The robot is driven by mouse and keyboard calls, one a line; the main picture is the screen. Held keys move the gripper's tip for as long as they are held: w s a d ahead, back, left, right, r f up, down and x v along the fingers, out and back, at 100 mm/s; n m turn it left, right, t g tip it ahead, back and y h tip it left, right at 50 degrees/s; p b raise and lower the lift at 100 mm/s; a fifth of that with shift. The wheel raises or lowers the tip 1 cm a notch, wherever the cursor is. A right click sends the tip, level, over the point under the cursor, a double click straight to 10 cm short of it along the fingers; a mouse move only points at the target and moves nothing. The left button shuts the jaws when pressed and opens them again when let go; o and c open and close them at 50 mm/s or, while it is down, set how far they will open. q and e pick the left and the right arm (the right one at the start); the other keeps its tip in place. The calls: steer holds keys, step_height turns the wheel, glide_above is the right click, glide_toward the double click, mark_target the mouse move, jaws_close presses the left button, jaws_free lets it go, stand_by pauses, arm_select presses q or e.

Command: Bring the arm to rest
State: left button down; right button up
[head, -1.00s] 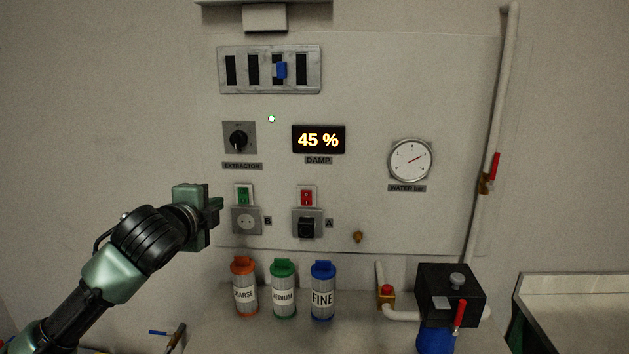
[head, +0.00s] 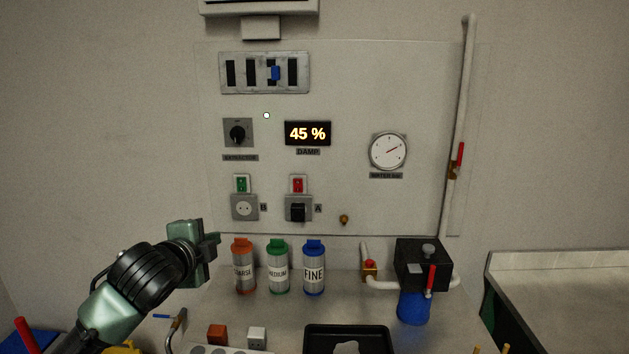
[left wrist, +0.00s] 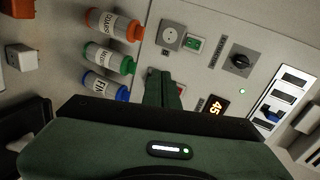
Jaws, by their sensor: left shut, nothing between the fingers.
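My left arm comes in from the left in the head view. Its green gripper (head: 213,246) is shut and empty, in front of the panel's lower left, below socket B (head: 244,207) and left of the orange COARSE canister (head: 243,270). In the left wrist view the shut gripper (left wrist: 163,82) points towards the wall panel, apart from the canisters. My right gripper is not in view.
Green MEDIUM (head: 278,271) and blue FINE (head: 314,272) canisters stand on the counter by the panel. A black box with a blue container (head: 414,308) stands right. A black tray (head: 318,332) lies in front. The panel display (head: 307,133) reads 45 %.

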arm_select(q)
steer(key=s+d+f+n+g, duration=0.2)
steer(key=s+f+n+g, duration=0.1)
steer(key=s+f, duration=0.65)
steer(key=s+d+f+n+g, duration=0.2)
steer(key=s+f+n, duration=0.35)
steer(key=f, duration=0.75)
steer(key=s+a+f+n+g, duration=0.15)
steer(key=s+f, duration=0.25)
steer(key=s, duration=0.5)
steer(key=s+a+f+n+g, duration=0.1)
steer(key=s+f+n+g, duration=0.2)
steer(key=s, duration=0.5)
steer(key=s+a+f+n+g, duration=0.1)
steer(key=s+f+n, duration=0.1)
steer(key=s+f, duration=0.5)
steer(key=s+f+g, duration=0.1)
steer(key=s+f, duration=0.1)
steer(key=f, duration=1)
steer(key=s+f+g, duration=0.1)
steer(key=s+f, duration=0.1)
steer(key=f, duration=1)
steer(key=s+a+f+y, duration=0.1)
steer(key=s+a+f, duration=0.2)
steer(key=s+f, duration=1.3)
steer(key=shift+s+g, duration=0.35)
steer(key=shift+s, duration=0.05)
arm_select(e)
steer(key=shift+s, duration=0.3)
